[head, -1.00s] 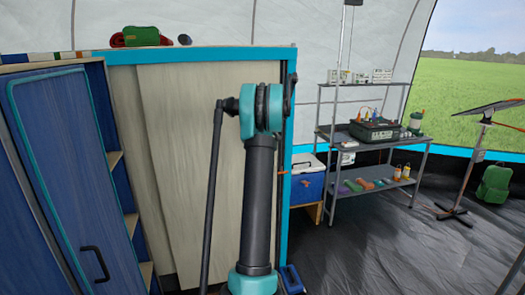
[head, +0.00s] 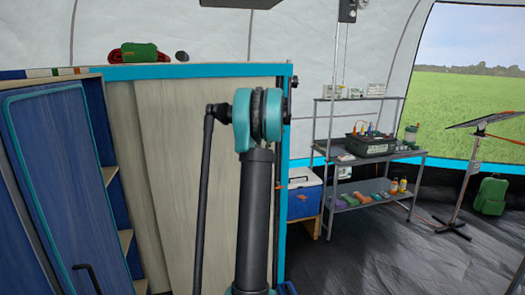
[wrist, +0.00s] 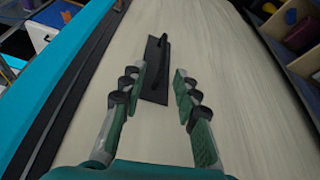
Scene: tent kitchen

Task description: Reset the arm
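My arm rises through the middle of the head view, in front of a pale sliding-door cabinet (head: 170,150) with a blue frame. My gripper is not visible in the head view. In the wrist view my gripper (wrist: 166,84) is open, its two fingers apart with nothing between them. Beyond the fingertips a dark plate with a handle (wrist: 156,70) sits on the pale panel. It looks apart from the fingers, but the gap is hard to judge.
A blue cabinet (head: 62,170) with open side shelves stands at left. A metal shelf rack (head: 368,180) and a blue-and-white cooler (head: 303,198) stand right of the pale cabinet. A solar panel stand (head: 462,190) and green backpack (head: 490,195) are farther right. Dark floor (head: 400,250) is open there.

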